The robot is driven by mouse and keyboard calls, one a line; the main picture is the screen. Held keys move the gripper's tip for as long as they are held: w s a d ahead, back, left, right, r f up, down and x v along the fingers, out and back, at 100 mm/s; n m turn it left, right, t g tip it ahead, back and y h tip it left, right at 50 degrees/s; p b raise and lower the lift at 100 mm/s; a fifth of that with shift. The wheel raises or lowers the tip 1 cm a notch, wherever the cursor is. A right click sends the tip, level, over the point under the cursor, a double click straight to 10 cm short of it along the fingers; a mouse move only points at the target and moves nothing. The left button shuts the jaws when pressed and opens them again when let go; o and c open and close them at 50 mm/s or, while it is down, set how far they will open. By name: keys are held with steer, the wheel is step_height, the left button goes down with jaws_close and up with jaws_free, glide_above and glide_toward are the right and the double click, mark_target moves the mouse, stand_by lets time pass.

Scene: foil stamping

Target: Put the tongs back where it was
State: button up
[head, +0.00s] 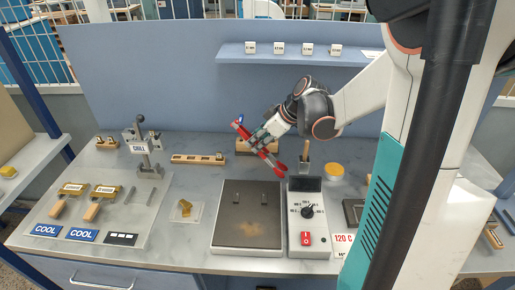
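The tongs (269,160) appear as a long red tool, tilted from upper left to lower right, above the back of the worktop. My gripper (259,138) is at the end of the arm reaching in from the right. It appears shut on the tongs near their middle, with part of them hidden by the fingers. The lower end of the tongs hangs over the space behind the hot plate (230,222), apart from the worktop.
A control box (308,240) with a dial and red switch stands beside the plate. A mat with brass-coloured stamps lies front left. A shelf (300,59) with labelled blocks is behind.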

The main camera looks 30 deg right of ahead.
steer(key=shift+f, duration=1.3)
steer(key=shift+f+b, duration=0.45)
steer(key=shift+b, duration=0.2)
steer(key=shift+f, duration=0.2)
steer(key=o, duration=0.6)
steer(key=shift+c, duration=0.2)
steer(key=shift+r, duration=0.15)
